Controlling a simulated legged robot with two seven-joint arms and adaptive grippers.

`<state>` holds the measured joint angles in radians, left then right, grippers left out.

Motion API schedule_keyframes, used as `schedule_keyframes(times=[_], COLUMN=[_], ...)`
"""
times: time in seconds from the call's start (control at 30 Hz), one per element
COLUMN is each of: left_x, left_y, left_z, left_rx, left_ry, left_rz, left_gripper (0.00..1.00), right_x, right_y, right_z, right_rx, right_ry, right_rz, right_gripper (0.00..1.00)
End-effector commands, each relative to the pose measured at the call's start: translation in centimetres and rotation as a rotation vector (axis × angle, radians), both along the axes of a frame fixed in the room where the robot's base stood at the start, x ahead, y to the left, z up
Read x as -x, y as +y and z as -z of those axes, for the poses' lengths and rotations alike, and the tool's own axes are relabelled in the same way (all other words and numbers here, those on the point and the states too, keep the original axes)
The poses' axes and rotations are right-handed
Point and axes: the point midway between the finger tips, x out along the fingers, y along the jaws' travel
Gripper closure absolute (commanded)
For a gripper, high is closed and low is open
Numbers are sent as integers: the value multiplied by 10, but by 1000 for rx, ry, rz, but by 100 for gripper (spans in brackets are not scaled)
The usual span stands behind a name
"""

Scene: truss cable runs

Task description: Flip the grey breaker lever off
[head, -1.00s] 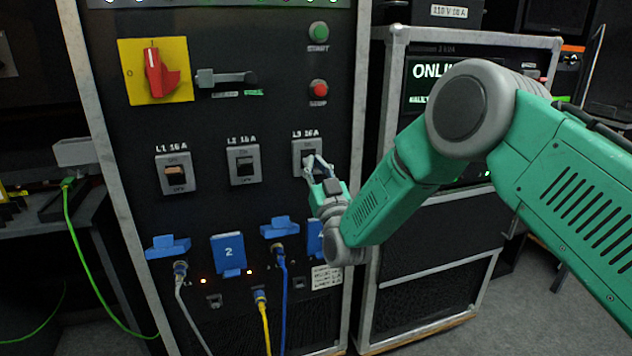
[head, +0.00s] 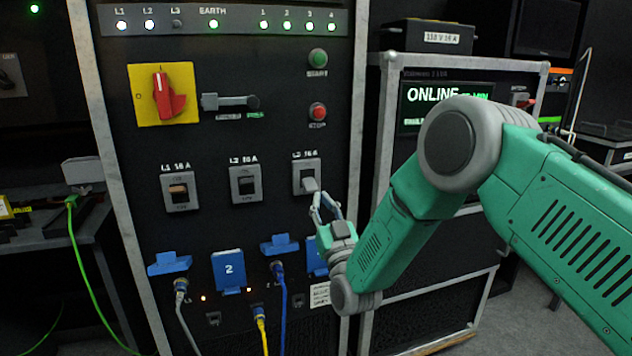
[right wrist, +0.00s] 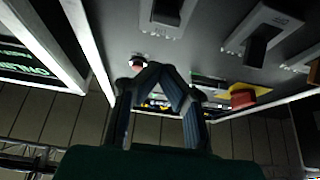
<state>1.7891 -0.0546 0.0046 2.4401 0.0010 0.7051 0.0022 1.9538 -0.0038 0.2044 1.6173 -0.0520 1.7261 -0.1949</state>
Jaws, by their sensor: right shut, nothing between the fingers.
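The L3 16 A breaker (head: 300,170) is on the dark panel, rightmost of three. My left gripper is not in view.
A red rotary switch (head: 168,98) is above. Blue socket covers (head: 229,272) and plugged cables are below. In the top row, the L3 lamp (head: 177,24) is dark.

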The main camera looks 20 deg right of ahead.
Motion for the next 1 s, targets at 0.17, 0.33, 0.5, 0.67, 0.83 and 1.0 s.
schedule_keyframes(times=[0.17,0.33,0.5,0.67,0.83,1.0], left_x=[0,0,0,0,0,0], left_y=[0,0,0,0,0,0], left_z=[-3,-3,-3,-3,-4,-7], left_rx=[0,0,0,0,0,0], left_ry=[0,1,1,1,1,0], left_rz=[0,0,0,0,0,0], left_gripper=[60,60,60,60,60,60], right_x=[23,30,30,30,31,51], right_y=[-1,-1,-1,-1,-1,1], right_z=[15,21,21,21,27,92], right_rx=[-1,0,0,0,2,28], right_ry=[-3,-4,-4,-4,20,277], right_rz=[0,-1,0,0,-5,-41], right_gripper=[100,100,100,100,100,100])
